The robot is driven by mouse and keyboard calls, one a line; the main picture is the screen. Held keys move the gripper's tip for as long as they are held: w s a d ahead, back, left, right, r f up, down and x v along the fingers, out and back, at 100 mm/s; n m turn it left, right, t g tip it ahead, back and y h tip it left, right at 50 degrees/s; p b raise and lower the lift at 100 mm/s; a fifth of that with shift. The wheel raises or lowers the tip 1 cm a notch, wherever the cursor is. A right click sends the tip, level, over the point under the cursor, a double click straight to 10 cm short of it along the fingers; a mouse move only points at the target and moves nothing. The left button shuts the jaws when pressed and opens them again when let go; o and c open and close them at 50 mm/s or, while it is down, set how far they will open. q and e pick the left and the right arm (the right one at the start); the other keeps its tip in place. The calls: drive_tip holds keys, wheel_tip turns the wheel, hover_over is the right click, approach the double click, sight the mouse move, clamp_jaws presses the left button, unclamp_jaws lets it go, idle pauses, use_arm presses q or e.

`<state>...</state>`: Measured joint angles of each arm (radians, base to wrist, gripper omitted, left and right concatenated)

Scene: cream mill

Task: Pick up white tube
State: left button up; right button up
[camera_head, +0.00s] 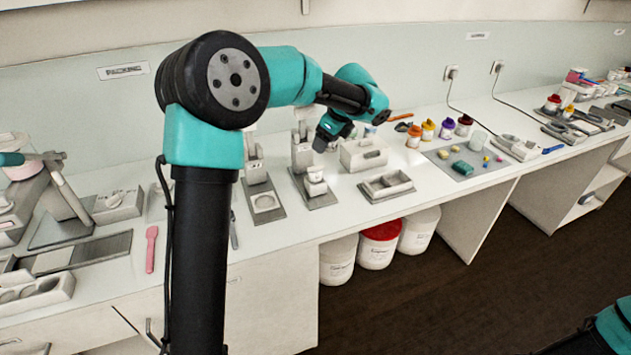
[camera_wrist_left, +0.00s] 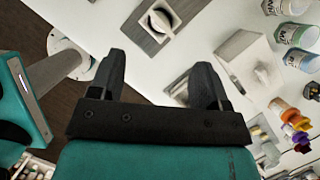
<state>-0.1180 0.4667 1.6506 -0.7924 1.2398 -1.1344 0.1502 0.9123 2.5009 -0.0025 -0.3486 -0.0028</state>
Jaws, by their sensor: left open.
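My left gripper (camera_head: 330,138) hangs above the bench near the small machines in the head view. In the left wrist view its two dark fingers (camera_wrist_left: 160,72) are apart with nothing between them. I cannot tell for certain which thing is the white tube. A small white cup-like jar (camera_head: 315,174) sits on a machine's grey base below the gripper. Several labelled white containers (camera_wrist_left: 291,34) stand at the upper right of the wrist view. My right gripper is out of view.
A white box-shaped device (camera_head: 363,154) and a low divided tray (camera_head: 386,186) stand right of the gripper. Colored jars (camera_head: 428,129) stand farther right. A pink spatula (camera_head: 151,248) lies at left. Large tubs (camera_head: 378,246) stand below the bench.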

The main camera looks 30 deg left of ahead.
use_arm(q)
drive_tip(key=x, duration=0.8)
drive_tip(key=shift+w+x, duration=0.1)
drive_tip(key=shift+x, duration=1.2)
drive_tip(key=shift+w+x, duration=0.15)
drive_tip(key=shift+x, duration=1.1)
drive_tip(key=shift+d, duration=0.15)
drive_tip(key=shift+c, duration=0.4)
drive_tip(key=c, duration=1)
wheel_tip(320, 180, up, 10)
